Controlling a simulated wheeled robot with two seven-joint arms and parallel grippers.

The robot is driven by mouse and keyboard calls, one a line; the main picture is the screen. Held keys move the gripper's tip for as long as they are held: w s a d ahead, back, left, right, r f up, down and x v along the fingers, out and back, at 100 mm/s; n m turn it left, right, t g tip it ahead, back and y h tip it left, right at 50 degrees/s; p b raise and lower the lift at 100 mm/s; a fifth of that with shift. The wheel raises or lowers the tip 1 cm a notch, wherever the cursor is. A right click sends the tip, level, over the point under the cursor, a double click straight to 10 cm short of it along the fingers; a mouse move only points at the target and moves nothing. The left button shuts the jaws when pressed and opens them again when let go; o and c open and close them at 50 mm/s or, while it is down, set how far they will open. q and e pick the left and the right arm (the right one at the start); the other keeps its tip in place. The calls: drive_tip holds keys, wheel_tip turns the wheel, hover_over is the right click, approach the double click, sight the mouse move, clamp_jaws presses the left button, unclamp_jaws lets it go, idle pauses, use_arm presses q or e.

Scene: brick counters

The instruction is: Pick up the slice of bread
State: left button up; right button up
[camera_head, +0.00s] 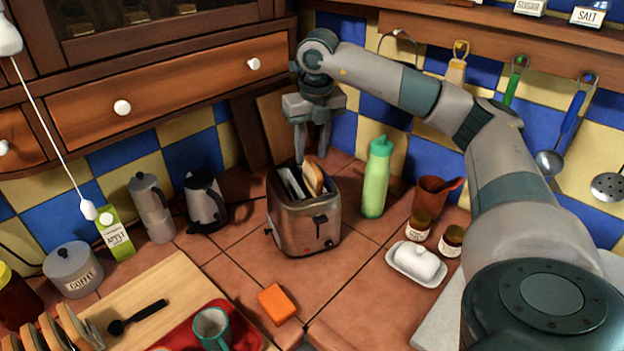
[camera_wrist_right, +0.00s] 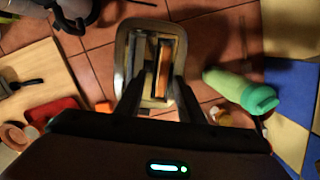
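A slice of bread (camera_head: 313,177) sticks up out of one slot of the metal toaster (camera_head: 308,226). In the right wrist view the slice (camera_wrist_right: 163,72) is a narrow brown strip in the right-hand slot of the toaster (camera_wrist_right: 124,50). My right gripper (camera_head: 313,158) points down just above the toaster. Its fingers are apart with nothing held between them. In the wrist view the fingertips (camera_wrist_right: 161,80) lie to either side of the slots, over the toaster. I cannot tell how far above the bread they are. My left gripper is not in view.
A green bottle (camera_head: 377,178) stands right of the toaster, a kettle (camera_head: 206,203) and moka pot (camera_head: 152,208) left. A butter dish (camera_head: 416,262), jars and an orange block (camera_head: 276,303) lie nearby. More bread slices stand in a rack (camera_head: 92,331) at lower left.

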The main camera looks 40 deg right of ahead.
sight(312, 163)
drive_tip(key=shift+d+f+p, duration=0.15)
drive_tip(key=shift+f+p, duration=0.25)
drive_tip(key=shift+p, duration=0.05)
drive_tip(key=f, duration=0.1)
drive_tip(key=f+p, duration=0.1)
drive_tip(key=f, duration=0.1)
drive_tip(key=shift+w+d+p, duration=0.2)
drive_tip(key=shift+d+p, duration=0.05)
drive_tip(key=shift+p, duration=0.05)
drive_tip(key=shift+w+f, duration=0.15)
drive_tip(key=shift+f, duration=0.55)
drive_tip(key=shift+c, duration=0.7)
clamp_jaws()
